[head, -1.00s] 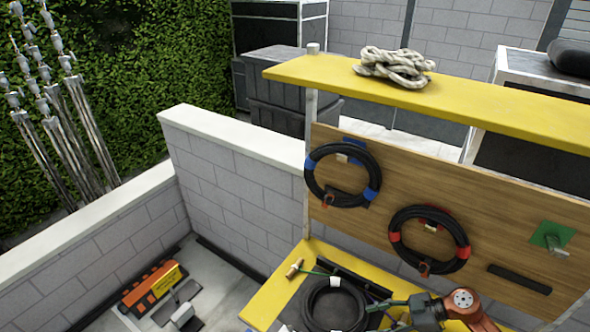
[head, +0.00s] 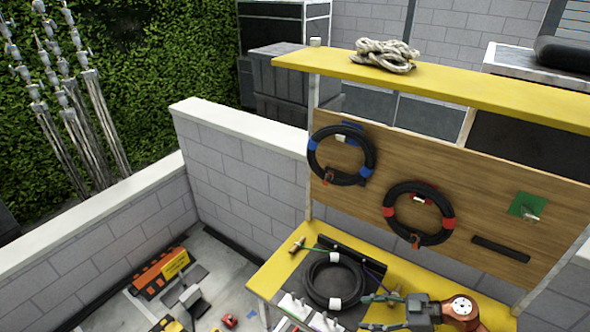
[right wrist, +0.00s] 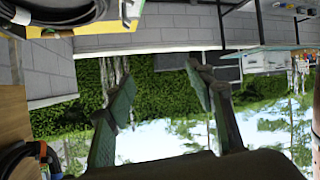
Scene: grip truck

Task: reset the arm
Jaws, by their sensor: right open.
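My right gripper (head: 377,312) is at the bottom right of the head view, over the yellow workbench (head: 278,268), just right of a coiled black cable (head: 310,282). In the right wrist view its two green fingers (right wrist: 160,95) stand wide apart with nothing between them. Part of my orange and dark right arm shows behind it. My left gripper is not in view.
A wooden board (head: 370,183) rises behind the bench, with a blue-taped cable coil (head: 313,160) and a red-taped one (head: 388,222) on it. A rope (head: 385,55) lies on the yellow shelf (head: 450,88). A grey block wall (head: 235,160) stands left.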

